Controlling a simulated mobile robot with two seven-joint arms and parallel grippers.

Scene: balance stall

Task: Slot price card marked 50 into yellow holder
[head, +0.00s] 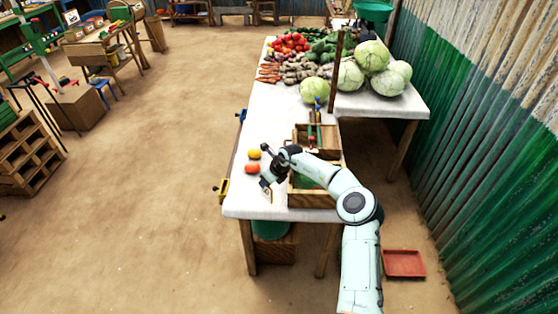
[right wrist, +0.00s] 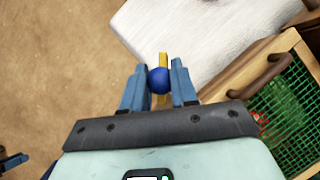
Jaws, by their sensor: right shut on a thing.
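My right gripper (head: 267,182) is above the near left part of the white-topped table. In the right wrist view its two blue fingers (right wrist: 159,88) are shut on a blue ball-shaped knob (right wrist: 158,80), with a narrow yellow strip (right wrist: 163,60) behind it. In the head view a small pale card (head: 266,193) shows at the fingertips; its number is not readable. The yellow holder (head: 222,187) is on the table's left edge, left of the gripper and apart from it.
A wooden crate with green mesh (head: 312,200) stands close to the right of the gripper; it also shows in the right wrist view (right wrist: 268,75). An orange fruit (head: 252,169) and a yellow one (head: 254,154) lie nearby. A blue holder (head: 241,117) is farther along the left edge.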

